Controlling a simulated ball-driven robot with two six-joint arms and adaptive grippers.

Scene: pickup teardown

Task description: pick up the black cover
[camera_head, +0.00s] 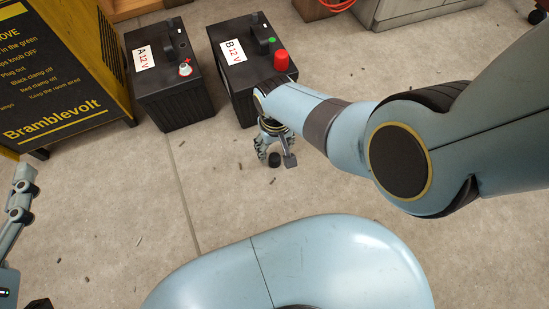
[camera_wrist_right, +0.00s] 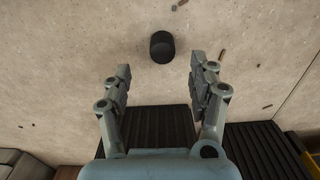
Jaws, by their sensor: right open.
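The black cover (camera_head: 274,160) is a small dark cylinder on the concrete floor, in front of battery B. In the right wrist view the black cover (camera_wrist_right: 162,47) lies just beyond the fingertips, roughly centred between them. My right gripper (camera_head: 276,150) points down over it in the head view, partly hidden by my own forearm. In the right wrist view my right gripper (camera_wrist_right: 160,72) is open, with nothing between its fingers.
Battery A (camera_head: 175,100) and battery B (camera_head: 226,77) stand behind the cover; battery B has a red cap (camera_head: 281,61). A yellow and black Bramblevolt stand (camera_head: 60,80) is at the left. Small debris dots the floor, which is otherwise open around the cover.

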